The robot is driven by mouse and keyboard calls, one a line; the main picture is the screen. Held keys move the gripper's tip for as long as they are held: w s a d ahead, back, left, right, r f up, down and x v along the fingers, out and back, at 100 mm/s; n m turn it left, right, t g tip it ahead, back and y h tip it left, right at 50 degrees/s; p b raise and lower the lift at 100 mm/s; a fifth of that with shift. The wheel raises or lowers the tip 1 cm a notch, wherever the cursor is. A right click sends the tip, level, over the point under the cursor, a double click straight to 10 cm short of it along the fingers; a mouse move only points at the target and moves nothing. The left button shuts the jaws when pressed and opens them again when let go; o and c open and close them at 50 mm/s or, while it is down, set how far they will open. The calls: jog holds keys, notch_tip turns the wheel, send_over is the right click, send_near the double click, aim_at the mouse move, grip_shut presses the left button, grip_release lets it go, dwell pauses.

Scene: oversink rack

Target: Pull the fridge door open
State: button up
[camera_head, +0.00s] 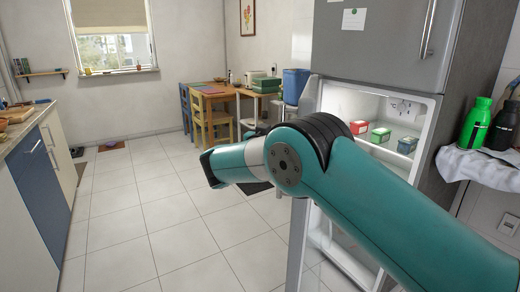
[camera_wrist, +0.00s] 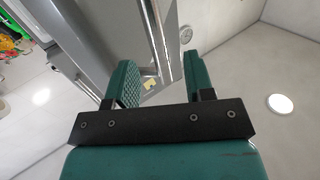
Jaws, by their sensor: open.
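The grey fridge (camera_head: 375,45) stands at the right in the head view. Its upper door is shut and has a vertical bar handle (camera_head: 428,28). The lower compartment (camera_head: 365,105) is open to view, with its lit white inside showing. The lower door (camera_head: 296,245) stands swung out to the left, largely hidden behind my arm. In the wrist view my gripper (camera_wrist: 159,62) is open, its two teal fingers apart. A metal bar handle (camera_wrist: 154,38) on a grey door panel appears between or just beyond them; I cannot tell if they touch.
Small boxes (camera_head: 380,135) sit on a fridge shelf. Green and black bottles (camera_head: 475,124) stand on a cloth-covered surface at the right. A table (camera_head: 228,92) with chairs is at the back, a counter (camera_head: 25,125) at the left.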

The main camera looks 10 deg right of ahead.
jog(key=b+v, duration=0.1)
jog(key=v, duration=0.8)
jog(key=shift+c, duration=0.5)
